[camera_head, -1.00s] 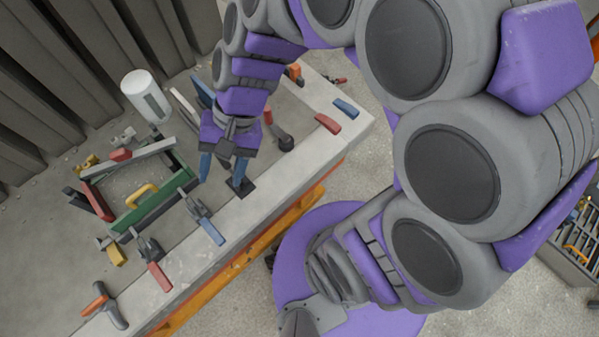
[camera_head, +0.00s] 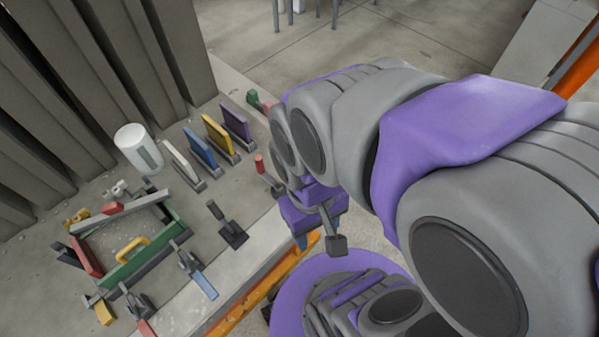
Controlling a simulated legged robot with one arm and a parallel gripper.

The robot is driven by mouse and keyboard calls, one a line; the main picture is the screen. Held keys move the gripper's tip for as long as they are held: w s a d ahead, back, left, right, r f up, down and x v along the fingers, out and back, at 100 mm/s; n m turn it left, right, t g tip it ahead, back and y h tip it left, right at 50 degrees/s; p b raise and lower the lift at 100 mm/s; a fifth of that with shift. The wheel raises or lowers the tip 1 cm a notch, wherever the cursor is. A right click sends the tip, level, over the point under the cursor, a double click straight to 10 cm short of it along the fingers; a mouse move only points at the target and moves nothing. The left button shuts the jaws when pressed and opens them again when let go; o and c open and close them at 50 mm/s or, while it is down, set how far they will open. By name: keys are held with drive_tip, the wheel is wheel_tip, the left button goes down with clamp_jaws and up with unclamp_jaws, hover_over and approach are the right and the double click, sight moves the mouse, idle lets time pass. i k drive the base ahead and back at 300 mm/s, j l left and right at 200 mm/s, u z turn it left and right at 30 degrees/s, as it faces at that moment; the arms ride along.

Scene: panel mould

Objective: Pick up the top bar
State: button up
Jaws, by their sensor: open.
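A rectangular mould frame lies on the worktop at the left. Its far side is a long grey bar (camera_head: 122,211), which looks like the top bar, though I cannot be sure. The frame's near side is a green bar (camera_head: 142,256) with a yellow handle (camera_head: 131,248) beside it, and a red bar (camera_head: 87,257) is at its left. My gripper (camera_head: 308,242) is open and empty, pointing down past the right edge of the worktop, well away from the frame. Its fingertips are partly hidden by my own gripper parts.
White, blue (camera_head: 199,149), yellow and purple panels stand upright behind the frame, near a white cylinder (camera_head: 139,148). Clamps, one with a black handle (camera_head: 231,228), line the near edge. A red-topped clamp (camera_head: 260,165) stands near my arm. A ribbed wall (camera_head: 110,70) rises behind.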

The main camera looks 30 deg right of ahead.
sight(111, 211)
drive_tip(key=l+u, duration=0.1)
drive_tip(key=u, duration=0.4)
drive_tip(key=l+u, duration=0.1)
drive_tip(key=u, duration=0.35)
